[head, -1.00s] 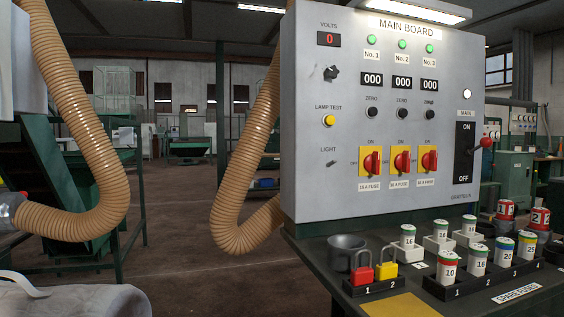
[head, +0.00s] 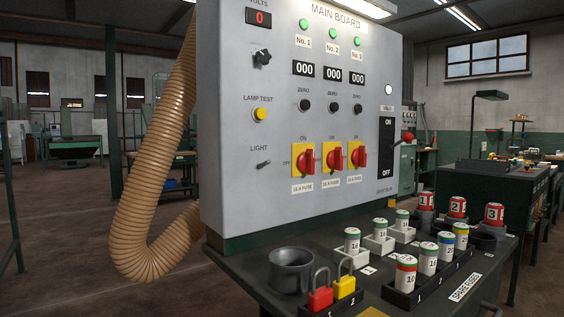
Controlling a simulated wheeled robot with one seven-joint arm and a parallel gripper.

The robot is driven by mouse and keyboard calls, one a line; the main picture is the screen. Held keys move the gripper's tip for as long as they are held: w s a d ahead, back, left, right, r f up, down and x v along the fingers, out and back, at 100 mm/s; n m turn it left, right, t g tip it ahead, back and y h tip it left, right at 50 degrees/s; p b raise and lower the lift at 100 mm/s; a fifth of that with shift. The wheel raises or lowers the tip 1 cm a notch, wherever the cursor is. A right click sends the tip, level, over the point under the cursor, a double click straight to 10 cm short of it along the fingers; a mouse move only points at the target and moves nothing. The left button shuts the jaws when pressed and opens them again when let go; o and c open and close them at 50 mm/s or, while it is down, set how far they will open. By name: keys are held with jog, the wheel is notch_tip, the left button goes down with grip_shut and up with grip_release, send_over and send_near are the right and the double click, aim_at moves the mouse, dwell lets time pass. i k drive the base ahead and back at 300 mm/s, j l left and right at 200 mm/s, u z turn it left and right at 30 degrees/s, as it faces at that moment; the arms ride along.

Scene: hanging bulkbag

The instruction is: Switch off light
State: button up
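The light switch (head: 264,163) is a small metal toggle beside the label LIGHT, at the lower left of the grey main board (head: 230,190). Its lever sticks out and points to the right; I cannot tell its exact position. The lamp (head: 368,7) above the board glows white. My gripper is not in view.
A yellow lamp test button (head: 259,114) and a black knob (head: 262,57) sit above the switch. Three red rotary switches (head: 333,160) are to its right. A ribbed hose (head: 150,180) hangs left of the board. The shelf below holds a dark cup (head: 291,270), padlocks (head: 320,292) and several fuses.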

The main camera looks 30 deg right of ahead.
aim_at(260, 166)
jog(key=i+j+z, duration=0.1)
jog(key=z, duration=0.3)
jog(key=i+j+z, duration=0.1)
jog(key=z, duration=0.3)
jog(key=k+j+z, duration=0.1)
jog(key=k, duration=0.2)
jog(key=k+j+z, duration=0.1)
jog(key=k+j, duration=0.1)
jog(key=k, duration=0.1)
